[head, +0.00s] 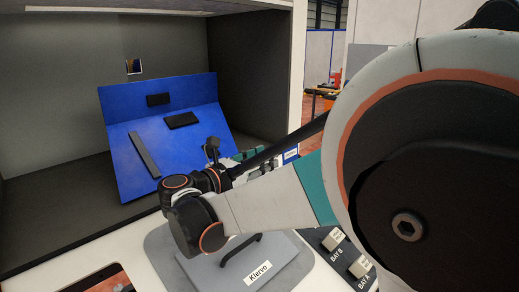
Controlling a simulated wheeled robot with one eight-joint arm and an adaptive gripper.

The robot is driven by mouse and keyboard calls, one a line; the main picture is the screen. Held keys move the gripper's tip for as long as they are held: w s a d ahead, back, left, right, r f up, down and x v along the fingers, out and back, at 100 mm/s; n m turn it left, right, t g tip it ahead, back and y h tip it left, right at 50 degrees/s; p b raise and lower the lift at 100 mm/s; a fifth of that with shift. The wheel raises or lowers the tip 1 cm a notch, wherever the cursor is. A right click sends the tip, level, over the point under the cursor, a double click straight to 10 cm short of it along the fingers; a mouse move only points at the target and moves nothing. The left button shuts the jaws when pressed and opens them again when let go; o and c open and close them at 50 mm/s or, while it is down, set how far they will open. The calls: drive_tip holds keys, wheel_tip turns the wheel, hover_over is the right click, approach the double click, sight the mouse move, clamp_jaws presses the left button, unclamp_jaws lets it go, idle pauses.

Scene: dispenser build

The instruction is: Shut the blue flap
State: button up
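A blue panel stands inside the grey-walled cabinet at the left of the head view. It has two parts that meet at an angle: a steep back part (187,94) and a lower part, the blue flap (181,155), that slopes down towards me and lies open. The flap carries a dark block and a long dark bar. My arm crosses from the right, and its wrist is in front of the flap's lower right side. My gripper (212,150) seems to be the small dark part by the flap's right edge. Its fingers are too small and hidden to read.
A grey lid (215,273) with a black handle and a "Klervo" label lies in front, below my wrist. Buttons marked BAY B (333,240) and BAY A (360,267) are at its right. My upper arm hides much of the right.

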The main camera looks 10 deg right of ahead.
sight(285, 148)
drive_tip(key=x, duration=0.9)
drive_tip(key=shift+b, duration=0.4)
clamp_jaws()
